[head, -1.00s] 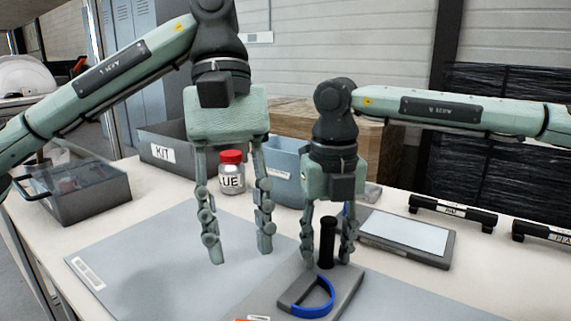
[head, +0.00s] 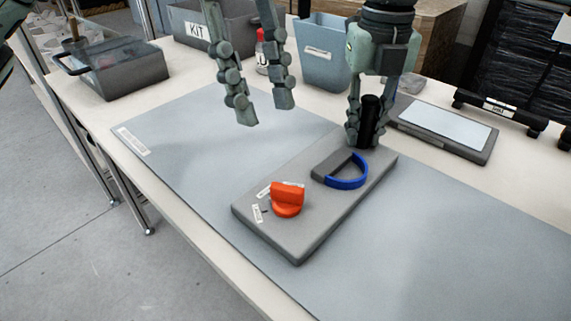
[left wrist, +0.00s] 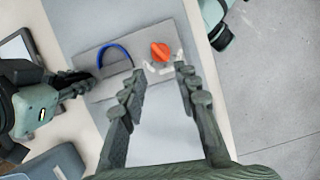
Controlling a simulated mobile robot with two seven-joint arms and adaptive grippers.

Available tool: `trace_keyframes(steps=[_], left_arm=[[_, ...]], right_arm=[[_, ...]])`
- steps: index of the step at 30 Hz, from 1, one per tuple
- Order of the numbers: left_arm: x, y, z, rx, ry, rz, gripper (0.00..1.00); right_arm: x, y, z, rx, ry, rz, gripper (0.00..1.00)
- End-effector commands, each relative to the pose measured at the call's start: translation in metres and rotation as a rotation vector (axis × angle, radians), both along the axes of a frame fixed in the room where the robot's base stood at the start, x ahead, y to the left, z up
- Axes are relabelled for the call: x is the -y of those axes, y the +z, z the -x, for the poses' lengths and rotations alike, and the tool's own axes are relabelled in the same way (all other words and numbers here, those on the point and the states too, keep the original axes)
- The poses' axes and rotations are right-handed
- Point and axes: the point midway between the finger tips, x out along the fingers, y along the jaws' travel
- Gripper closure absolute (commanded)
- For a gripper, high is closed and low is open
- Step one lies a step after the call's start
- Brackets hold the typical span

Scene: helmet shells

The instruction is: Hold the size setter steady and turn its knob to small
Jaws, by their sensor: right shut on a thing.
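The size setter (head: 300,236) is a grey slab on the grey mat, with an orange-red knob (head: 287,198) near its front end and small white labels beside the knob. A blue band (head: 347,183) curves from a dark block on it. A black upright post (head: 369,122) stands at its far end. My right gripper (head: 366,135) is shut on the post. My left gripper (head: 264,112) is open and empty above the mat, behind and apart from the knob. In the left wrist view the knob (left wrist: 160,51) lies beyond the open fingers.
A grey KIT bin (head: 222,25), a blue-grey bin (head: 320,55) and a red-capped jar (head: 261,58) stand at the back. A flat tray with a pale panel (head: 444,122) lies to the right. A clear-lidded box (head: 118,72) is at the left.

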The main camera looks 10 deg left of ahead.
Motion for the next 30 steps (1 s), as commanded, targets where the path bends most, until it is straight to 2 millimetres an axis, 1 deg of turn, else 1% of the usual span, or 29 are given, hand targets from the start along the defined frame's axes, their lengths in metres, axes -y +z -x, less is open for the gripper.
trace_keyframes(steps=[1,3,6,9,11,14,17,24,30], left_arm=[[-0.006,0.001,0.003,0.002,0.102,0.007,0.69],[-0.010,0.004,0.007,-0.003,0.239,0.017,0.69],[-0.016,0.007,0.012,-0.012,0.399,0.033,0.69],[-0.019,0.009,0.015,-0.023,0.505,0.044,0.69],[-0.019,0.008,0.016,-0.029,0.541,0.048,0.69],[-0.017,0.003,0.017,-0.033,0.567,0.049,0.69],[-0.012,-0.010,0.018,-0.034,0.569,0.049,0.69],[0.006,-0.055,0.022,-0.034,0.565,0.048,0.69],[0.019,-0.085,0.024,-0.035,0.565,0.049,0.69]], right_arm=[[0.000,0.000,0.000,0.000,0.000,0.000,1.00],[0.000,0.000,0.000,0.000,0.000,0.000,1.00],[0.000,0.000,0.000,0.000,0.000,0.000,1.00],[0.000,0.000,0.000,0.000,0.000,0.000,1.00],[0.000,0.000,0.000,0.000,0.000,0.000,1.00],[0.000,0.000,0.000,0.000,0.000,0.000,1.00],[0.000,0.000,0.000,0.000,0.000,0.000,1.00],[0.000,0.000,0.000,0.000,0.000,0.000,1.00],[0.000,0.000,0.000,0.000,0.000,0.000,1.00]])
